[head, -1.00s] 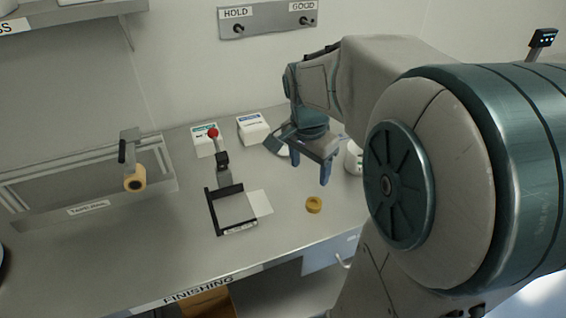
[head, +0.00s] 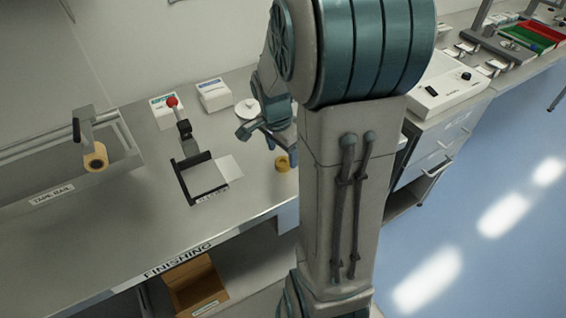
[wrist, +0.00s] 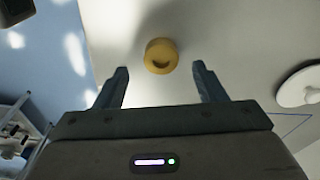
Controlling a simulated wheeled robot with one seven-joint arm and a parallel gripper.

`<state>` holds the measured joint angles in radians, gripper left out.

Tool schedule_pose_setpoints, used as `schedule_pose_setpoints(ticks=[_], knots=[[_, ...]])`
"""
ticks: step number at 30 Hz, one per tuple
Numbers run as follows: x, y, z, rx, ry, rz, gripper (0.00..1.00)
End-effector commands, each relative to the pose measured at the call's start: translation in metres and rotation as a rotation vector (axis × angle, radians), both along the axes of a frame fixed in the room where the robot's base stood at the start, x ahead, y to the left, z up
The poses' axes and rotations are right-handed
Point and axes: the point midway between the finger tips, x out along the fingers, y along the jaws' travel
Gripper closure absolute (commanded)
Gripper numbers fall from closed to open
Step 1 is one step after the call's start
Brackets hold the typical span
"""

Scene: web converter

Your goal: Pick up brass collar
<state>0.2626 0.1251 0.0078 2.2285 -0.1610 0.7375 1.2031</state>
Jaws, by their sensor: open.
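The brass collar (head: 282,163) is a small yellow ring lying on the steel bench near its front edge, beside my arm in the head view. In the wrist view the brass collar (wrist: 161,56) lies just beyond the fingertips and roughly midway between them, touching neither. My gripper (wrist: 160,78) is open and empty, with both fingers apart. In the head view my gripper (head: 282,140) is partly hidden behind my own arm, close to the collar.
A black frame fixture with a red-knobbed lever (head: 172,102) stands left of the collar, with a white sheet (head: 228,168) beside it. A tape roll (head: 95,157) is at the left.

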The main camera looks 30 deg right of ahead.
Motion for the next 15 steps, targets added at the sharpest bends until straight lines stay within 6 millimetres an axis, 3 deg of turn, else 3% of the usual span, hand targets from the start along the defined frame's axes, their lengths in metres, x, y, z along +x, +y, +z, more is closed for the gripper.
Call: schedule_pose_setpoints(ticks=[6, 15], knots=[[0.001, -0.002, -0.028, 0.001, 0.003, 0.001, 0.36], [0.002, -0.003, -0.034, 0.0, -0.001, 0.001, 0.36]])
